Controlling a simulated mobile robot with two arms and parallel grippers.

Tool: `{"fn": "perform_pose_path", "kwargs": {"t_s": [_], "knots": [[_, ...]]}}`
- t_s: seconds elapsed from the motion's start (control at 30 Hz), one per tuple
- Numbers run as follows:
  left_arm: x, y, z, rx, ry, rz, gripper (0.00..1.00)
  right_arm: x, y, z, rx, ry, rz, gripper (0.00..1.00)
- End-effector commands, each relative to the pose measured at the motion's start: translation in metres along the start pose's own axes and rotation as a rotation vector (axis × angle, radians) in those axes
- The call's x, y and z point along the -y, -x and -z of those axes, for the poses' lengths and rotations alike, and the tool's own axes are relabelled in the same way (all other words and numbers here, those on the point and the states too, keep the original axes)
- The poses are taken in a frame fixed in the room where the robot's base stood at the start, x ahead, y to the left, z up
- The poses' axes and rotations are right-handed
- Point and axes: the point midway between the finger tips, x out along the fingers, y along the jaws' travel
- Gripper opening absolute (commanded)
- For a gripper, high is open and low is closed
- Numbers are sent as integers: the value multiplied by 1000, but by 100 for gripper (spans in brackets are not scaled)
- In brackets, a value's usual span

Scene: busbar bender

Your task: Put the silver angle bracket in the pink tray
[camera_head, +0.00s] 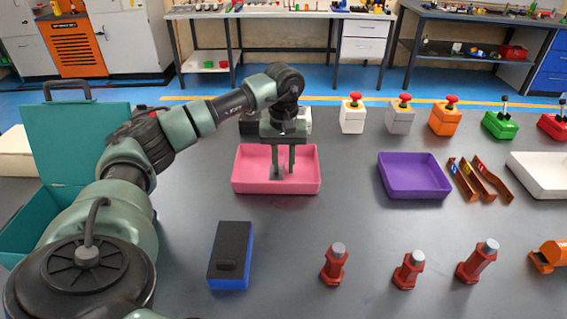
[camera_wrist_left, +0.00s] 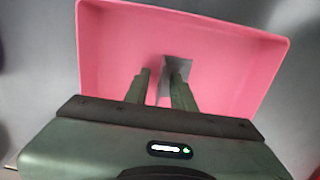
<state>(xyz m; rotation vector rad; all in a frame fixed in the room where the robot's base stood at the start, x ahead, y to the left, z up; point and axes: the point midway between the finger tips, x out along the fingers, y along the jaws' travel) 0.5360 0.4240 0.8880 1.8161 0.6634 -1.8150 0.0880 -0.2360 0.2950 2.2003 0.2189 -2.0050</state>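The pink tray (camera_head: 243,181) stands on the dark table at the middle left; in the wrist view its wall (camera_wrist_left: 92,50) surrounds the gripper. The silver angle bracket (camera_head: 279,172) is inside the tray, low between my left gripper's fingers; in the wrist view the bracket (camera_wrist_left: 178,68) shows as a grey bent plate near the fingertips. My left gripper (camera_head: 283,172) points down into the tray, its fingers apart around the bracket, with a gap beside the thin plate. Whether the bracket rests fully on the tray floor is hard to tell. My right gripper is not in view.
A purple tray (camera_head: 413,190), copper bent bars (camera_head: 480,180) and a white tray (camera_head: 540,182) lie to the right. A blue-black box (camera_head: 230,255) and red posts (camera_head: 410,270) stand in front. Button boxes (camera_head: 352,116) line the back. A teal case (camera_head: 75,130) is at left.

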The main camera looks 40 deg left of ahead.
Motion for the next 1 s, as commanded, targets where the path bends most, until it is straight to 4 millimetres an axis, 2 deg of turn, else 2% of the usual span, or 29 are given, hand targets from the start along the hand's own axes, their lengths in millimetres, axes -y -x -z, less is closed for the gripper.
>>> {"fn": "perform_pose_path", "kwargs": {"t_s": [0.37, 0.47, 0.8, 1.0], "knots": [[0, 7, 0, -1, 0, -1, 24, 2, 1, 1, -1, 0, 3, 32], [-1, 20, 1, -3, 0, -3, 24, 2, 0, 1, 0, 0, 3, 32], [-1, 92, 1, -3, 0, -3, 24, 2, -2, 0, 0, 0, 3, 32], [-1, 118, 0, -1, -1, -1, 24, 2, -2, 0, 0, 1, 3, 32]]}}
